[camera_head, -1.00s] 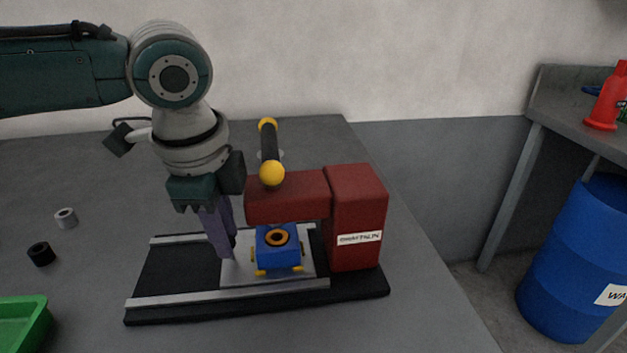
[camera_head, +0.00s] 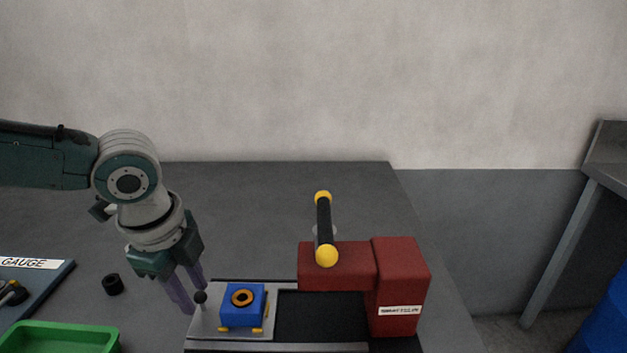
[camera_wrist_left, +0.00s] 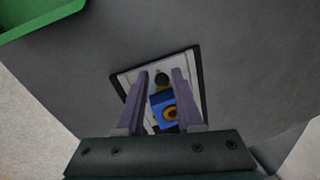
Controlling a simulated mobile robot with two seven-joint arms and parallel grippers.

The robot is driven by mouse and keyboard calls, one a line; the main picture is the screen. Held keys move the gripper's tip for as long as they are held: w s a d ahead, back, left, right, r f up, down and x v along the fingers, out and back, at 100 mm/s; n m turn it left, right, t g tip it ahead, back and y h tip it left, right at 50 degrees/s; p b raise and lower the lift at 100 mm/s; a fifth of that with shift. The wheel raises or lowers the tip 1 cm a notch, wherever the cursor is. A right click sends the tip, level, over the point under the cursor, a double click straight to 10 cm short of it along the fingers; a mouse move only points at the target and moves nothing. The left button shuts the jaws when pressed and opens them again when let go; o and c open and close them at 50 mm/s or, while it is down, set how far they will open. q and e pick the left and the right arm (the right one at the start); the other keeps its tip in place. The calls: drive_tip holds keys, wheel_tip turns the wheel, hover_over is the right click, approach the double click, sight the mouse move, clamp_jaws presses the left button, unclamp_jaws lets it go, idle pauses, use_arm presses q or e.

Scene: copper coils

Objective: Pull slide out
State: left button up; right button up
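The slide (camera_head: 205,322) is a light grey plate at the left end of its dark track (camera_head: 320,315), clear of the red press (camera_head: 337,266). It carries a blue block (camera_head: 240,312) with a copper coil (camera_head: 242,297) on top. A black ball knob (camera_head: 200,297) stands at the slide's left end. My left gripper (camera_head: 187,294) is beside the knob, its purple fingers spread. In the left wrist view the fingers (camera_wrist_left: 158,84) are apart, with the knob (camera_wrist_left: 161,79) between their tips; I cannot tell whether they touch it. My right gripper is not in view.
A green tray (camera_head: 65,333) is at the lower left, near a black ring (camera_head: 113,285) and a board marked GAUGE (camera_head: 60,275). The press has a black lever with yellow ends (camera_head: 324,222). The tabletop behind is clear.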

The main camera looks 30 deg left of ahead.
use_arm(q)
drive_tip(key=shift+o, duration=1.2)
drive_tip(key=shift+d, duration=0.1)
drive_tip(key=shift+r, duration=0.1)
wheel_tip(320, 180, up, 10)
drive_tip(key=s+p, duration=0.1)
drive_tip(key=p, duration=0.1)
drive_tip(key=shift+s+d+f, duration=0.2)
drive_tip(key=shift+s+d, duration=0.1)
drive_tip(key=shift+s, duration=0.05)
